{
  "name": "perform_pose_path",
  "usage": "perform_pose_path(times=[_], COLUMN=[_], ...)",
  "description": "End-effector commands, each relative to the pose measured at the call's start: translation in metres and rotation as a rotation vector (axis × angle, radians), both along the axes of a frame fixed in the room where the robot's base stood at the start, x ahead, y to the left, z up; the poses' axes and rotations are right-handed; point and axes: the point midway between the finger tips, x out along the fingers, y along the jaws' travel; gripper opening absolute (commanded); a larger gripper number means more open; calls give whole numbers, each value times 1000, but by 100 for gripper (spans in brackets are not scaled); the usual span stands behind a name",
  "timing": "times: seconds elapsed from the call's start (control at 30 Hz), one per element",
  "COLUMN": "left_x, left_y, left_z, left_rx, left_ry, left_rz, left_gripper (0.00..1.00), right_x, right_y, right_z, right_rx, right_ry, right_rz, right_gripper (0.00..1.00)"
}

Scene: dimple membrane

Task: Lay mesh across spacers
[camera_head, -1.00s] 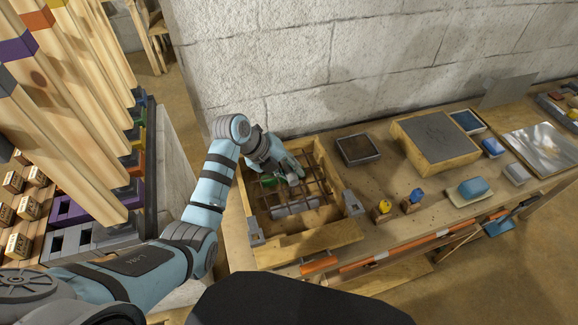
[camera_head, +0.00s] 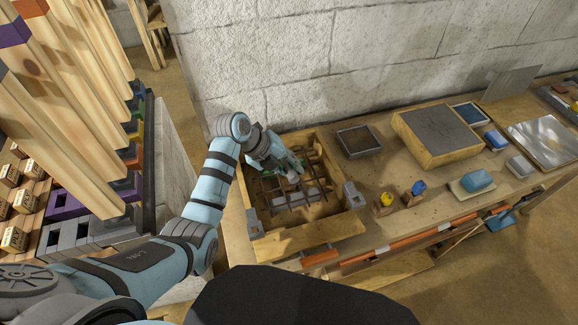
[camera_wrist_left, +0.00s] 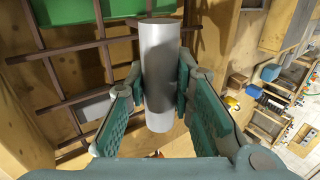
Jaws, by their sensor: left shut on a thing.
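A rusty-brown wire mesh (camera_head: 317,182) is over the inside of an open wooden box (camera_head: 332,218), and it also fills the left of the left wrist view (camera_wrist_left: 92,65). My left gripper (camera_head: 292,174) is over the box and shut on a light grey cylinder (camera_wrist_left: 158,75) at the mesh; mesh bars run up to and behind it. I cannot tell how the two are joined. A grey block (camera_head: 297,200) and green pieces (camera_wrist_left: 95,38) show beneath the bars. I cannot tell whether the mesh rests on them. My right gripper is out of view.
Grey metal blocks (camera_head: 354,194) sit at the box's rim. To the right on the bench stand a dark tray (camera_head: 358,141), a wooden block with a grey top (camera_head: 437,132), a yellow knob (camera_head: 386,199) and a blue sponge (camera_head: 477,181). A stone wall (camera_head: 300,70) stands behind.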

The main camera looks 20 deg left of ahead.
Motion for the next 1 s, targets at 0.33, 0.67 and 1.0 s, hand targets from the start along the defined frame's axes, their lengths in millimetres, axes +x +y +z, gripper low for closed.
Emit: perform_pose_path(times=[0.33, 0.67, 1.0], left_x=[0, -1, -24], left_y=[0, 2, 39], left_z=[-2, 0, 66], left_rx=[-1, 1, 4], left_ry=[-1, 1, -4], left_rz=[0, 0, 0], left_gripper=[45, 45, 45], right_x=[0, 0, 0], right_y=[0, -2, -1], right_z=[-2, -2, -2], right_rx=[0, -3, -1], right_ry=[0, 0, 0], right_rz=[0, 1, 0], right_gripper=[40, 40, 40])
